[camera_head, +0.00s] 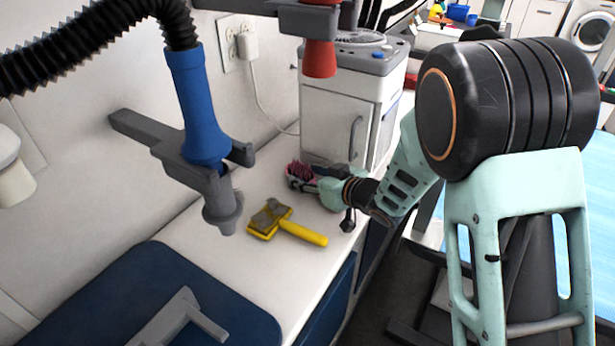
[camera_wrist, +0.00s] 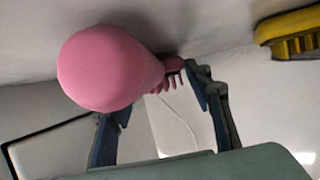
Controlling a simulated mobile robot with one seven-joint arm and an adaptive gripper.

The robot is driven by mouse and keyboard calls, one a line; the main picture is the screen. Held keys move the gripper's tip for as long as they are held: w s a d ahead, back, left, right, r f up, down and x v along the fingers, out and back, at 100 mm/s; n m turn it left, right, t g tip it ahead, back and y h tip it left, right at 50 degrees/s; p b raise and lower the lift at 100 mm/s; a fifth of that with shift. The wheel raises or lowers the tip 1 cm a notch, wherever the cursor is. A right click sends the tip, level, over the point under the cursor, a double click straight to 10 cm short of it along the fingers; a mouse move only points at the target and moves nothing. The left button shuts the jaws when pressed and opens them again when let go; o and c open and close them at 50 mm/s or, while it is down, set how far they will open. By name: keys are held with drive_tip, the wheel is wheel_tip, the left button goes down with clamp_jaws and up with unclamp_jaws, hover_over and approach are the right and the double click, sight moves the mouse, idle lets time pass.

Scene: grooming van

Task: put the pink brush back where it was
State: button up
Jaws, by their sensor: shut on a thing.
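The pink brush (camera_head: 301,172) shows its dark pink bristles in the head view, low over the white counter beside my gripper (camera_head: 318,184). In the wrist view the pink brush (camera_wrist: 100,68) shows its rounded handle end close to the camera, between the two fingers of my gripper (camera_wrist: 160,95). My gripper is shut on the brush. In the wrist view the brush appears very near the counter surface; I cannot tell whether it touches. Part of the brush is hidden by my gripper in the head view.
A yellow brush (camera_head: 287,224) lies on the counter (camera_head: 230,262) in front of my gripper. A white cabinet unit (camera_head: 345,110) stands just behind. A blue nozzle (camera_head: 203,110) hangs in a grey wall holder at the left. A dark blue mat (camera_head: 165,290) lies at the front left.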

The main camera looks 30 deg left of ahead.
drive_tip(key=shift+f, duration=0.25)
drive_tip(key=o, duration=1.2)
drive_tip(key=shift+r, duration=0.1)
